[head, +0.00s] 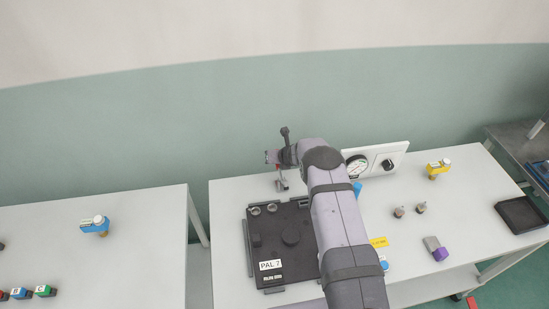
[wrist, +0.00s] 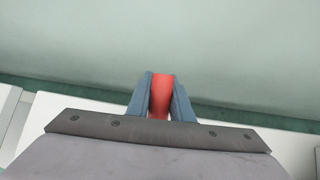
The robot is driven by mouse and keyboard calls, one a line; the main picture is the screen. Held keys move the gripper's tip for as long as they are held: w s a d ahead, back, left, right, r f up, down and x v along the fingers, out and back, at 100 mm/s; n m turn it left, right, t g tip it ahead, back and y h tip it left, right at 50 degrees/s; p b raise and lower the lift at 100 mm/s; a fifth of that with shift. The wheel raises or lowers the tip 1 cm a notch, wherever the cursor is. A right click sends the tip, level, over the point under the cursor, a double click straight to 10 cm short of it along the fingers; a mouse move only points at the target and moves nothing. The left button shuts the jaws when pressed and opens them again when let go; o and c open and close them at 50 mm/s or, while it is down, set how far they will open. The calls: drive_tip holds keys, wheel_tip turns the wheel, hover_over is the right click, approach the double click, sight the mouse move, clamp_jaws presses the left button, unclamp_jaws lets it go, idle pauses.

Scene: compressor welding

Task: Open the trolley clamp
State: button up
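The trolley clamp (head: 282,185) stands at the back edge of the white trolley top, behind the black pallet marked PAL 7 (head: 267,237). Its red handle (wrist: 160,98) points up between the two blue-grey fingers of my gripper (wrist: 161,76) in the wrist view. The handle fills the gap, with a finger against each side. In the head view only a little red shows below my wrist, and my arm hides the fingers and part of the clamp.
A gauge panel (head: 395,158) stands right of my arm. A blue part (head: 95,227) sits on the left table.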

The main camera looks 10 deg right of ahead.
drive_tip(key=o, duration=0.4)
drive_tip(key=shift+r, duration=0.15)
drive_tip(key=shift+c, duration=0.2)
drive_tip(key=shift+b+v, duration=1.85)
drive_tip(key=shift+v, duration=1.75)
